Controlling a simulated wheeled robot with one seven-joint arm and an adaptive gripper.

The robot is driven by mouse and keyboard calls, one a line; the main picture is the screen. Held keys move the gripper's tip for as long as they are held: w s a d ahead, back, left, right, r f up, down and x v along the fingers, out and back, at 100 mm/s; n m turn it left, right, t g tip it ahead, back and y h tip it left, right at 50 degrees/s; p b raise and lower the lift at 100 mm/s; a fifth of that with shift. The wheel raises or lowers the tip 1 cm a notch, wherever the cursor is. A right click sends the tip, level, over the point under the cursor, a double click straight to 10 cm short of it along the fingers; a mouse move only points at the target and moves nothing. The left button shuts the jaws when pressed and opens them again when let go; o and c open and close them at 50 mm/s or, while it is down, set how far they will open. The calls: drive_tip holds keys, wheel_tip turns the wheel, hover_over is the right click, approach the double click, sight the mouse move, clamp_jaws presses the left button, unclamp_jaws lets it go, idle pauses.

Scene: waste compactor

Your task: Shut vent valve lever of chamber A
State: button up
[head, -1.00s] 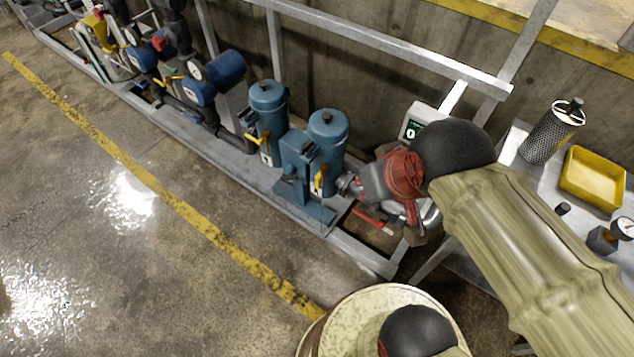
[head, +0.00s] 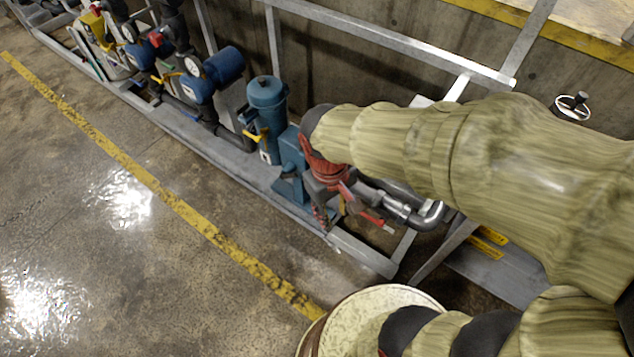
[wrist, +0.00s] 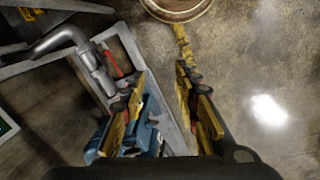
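My gripper (head: 322,212) is low in front of the right blue vessel, which my arm mostly hides in the head view. In the wrist view its yellow fingers (wrist: 161,76) stand apart with nothing between them. Part of the blue vessel unit (wrist: 152,122) shows between and behind the fingers. A red lever (head: 372,219) lies beside the pipe, right of my gripper; it also shows in the wrist view (wrist: 112,63), left of the fingers. A yellow lever (head: 257,138) is on the left blue vessel (head: 266,115). I cannot read which vessel is chamber A.
A grey metal frame (head: 363,252) runs along the floor under the vessels. A bent silver pipe (head: 428,215) is right of my gripper. The wet floor to the left is clear.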

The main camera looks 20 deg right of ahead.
drive_tip(key=w+d+f+n+t+h+b, duration=0.15)
drive_tip(key=w+f+n+h, duration=0.4)
drive_tip(key=f, duration=0.65)
drive_tip(key=w+d+f+n+t+h+b, duration=0.15)
drive_tip(key=w+f+n+h, duration=0.35)
drive_tip(key=f, duration=0.7)
drive_tip(key=w+d+f+n+t+h+b, duration=0.15)
drive_tip(key=w+f+n+h, duration=0.25)
drive_tip(key=f+n, duration=0.55)
drive_tip(key=w+a+n+t+y, duration=0.1)
drive_tip(key=w+a+t, duration=0.2)
drive_tip(key=w, duration=0.3)
drive_tip(key=w+a+n+t, duration=0.1)
drive_tip(key=w+a+t, duration=0.1)
drive_tip(key=w+t, duration=0.3)
drive_tip(key=shift+g, duration=0.75)
drive_tip(key=shift+w+a+b+x, duration=0.15)
drive_tip(key=shift+b+x, duration=0.15)
drive_tip(key=shift+x, duration=1.6)
drive_tip(key=shift+w+a+b+x, duration=0.15)
drive_tip(key=shift+b+x, duration=0.1)
drive_tip(key=shift+x, duration=1.65)
drive_tip(key=c, duration=0.3)
drive_tip(key=c, duration=0.4)
clamp_jaws()
